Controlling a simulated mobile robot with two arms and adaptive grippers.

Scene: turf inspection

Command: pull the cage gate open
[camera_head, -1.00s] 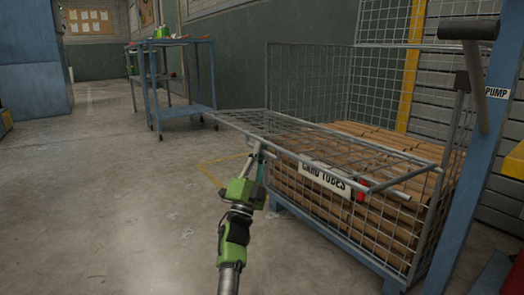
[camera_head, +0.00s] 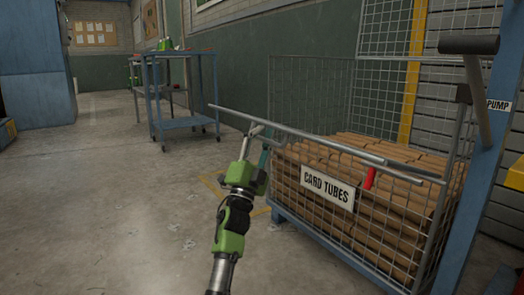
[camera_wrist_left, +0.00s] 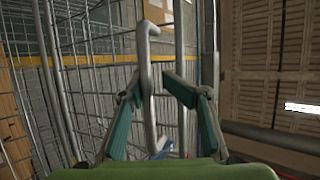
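The wire cage (camera_head: 432,222) stands at the right and holds brown card tubes (camera_head: 380,200). A "CARD TUBES" sign (camera_head: 328,189) hangs on its front. The cage gate (camera_head: 300,137) shows nearly edge-on in the head view, as metal bars reaching left past the cage corner. My left gripper (camera_head: 257,132) is at the gate from below. My right gripper is not in view.
A blue trolley (camera_head: 180,124) stands behind, left of the cage. A blue post with a "PUMP" label (camera_head: 498,105) rises at the right. A small red object (camera_head: 370,178) is near the tubes. The concrete floor at the left (camera_head: 100,200) is clear.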

